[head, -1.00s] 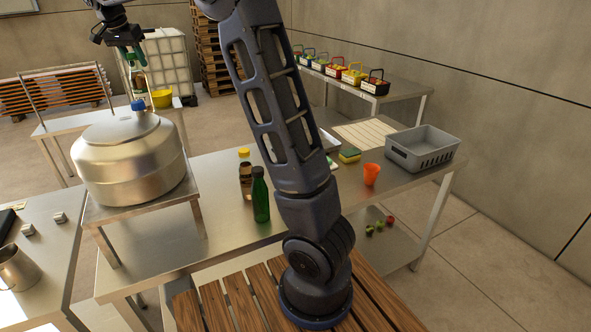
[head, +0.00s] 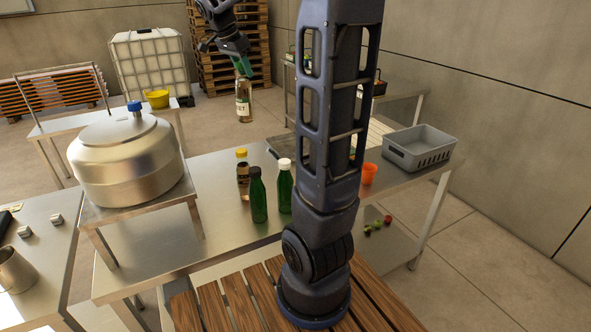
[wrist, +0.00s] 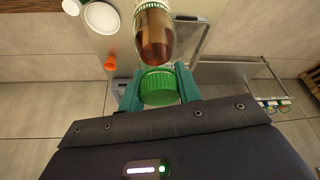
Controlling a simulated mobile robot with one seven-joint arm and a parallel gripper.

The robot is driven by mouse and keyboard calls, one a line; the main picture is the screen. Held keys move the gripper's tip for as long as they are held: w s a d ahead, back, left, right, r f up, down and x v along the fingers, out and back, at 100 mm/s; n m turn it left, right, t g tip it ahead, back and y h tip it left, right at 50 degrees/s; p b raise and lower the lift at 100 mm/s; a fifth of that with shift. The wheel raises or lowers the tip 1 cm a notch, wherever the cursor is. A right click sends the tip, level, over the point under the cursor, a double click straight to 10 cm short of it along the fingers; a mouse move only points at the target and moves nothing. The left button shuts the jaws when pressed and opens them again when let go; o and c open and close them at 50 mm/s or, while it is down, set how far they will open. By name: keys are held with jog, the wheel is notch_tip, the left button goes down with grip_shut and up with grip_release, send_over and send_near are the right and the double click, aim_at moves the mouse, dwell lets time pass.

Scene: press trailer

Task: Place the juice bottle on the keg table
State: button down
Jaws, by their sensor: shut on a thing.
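My gripper (head: 243,70) is shut on the green cap of a bottle (head: 243,108) with a pale label and brownish contents, perhaps the juice bottle. The bottle hangs roughly upright in the air, beyond the keg's right side in the head view. In the wrist view, the teal fingers (wrist: 158,92) grip its green cap (wrist: 158,86), and its brown body (wrist: 153,38) extends away. A big metal keg (head: 126,160) with a blue cap stands on a low metal stand (head: 95,214) at the left. I cannot tell whether this stand or the long steel table (head: 220,220) is the keg table.
On the long table stand a yellow-capped bottle (head: 242,175), a dark green bottle (head: 258,197), a white-capped green bottle (head: 285,188), an orange cup (head: 369,174) and a grey crate (head: 419,151). A yellow bowl (head: 158,98) is on the back bench. Steel between keg and bottles is clear.

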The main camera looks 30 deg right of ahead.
jog(key=s+d+f+m, duration=0.2)
jog(key=s+d, duration=0.3)
jog(key=s, duration=0.1)
notch_tip(320, 180, down, 25)
jog(key=shift+g, duration=0.3)
dwell(0.9)
jog(key=shift+s+d+f, duration=0.1)
jog(key=c, duration=1.4)
grip_release()
jog(key=shift+f, duration=0.1)
jog(key=shift+c, duration=0.2)
jog(key=o, duration=0.4)
jog(key=shift+o, duration=0.2)
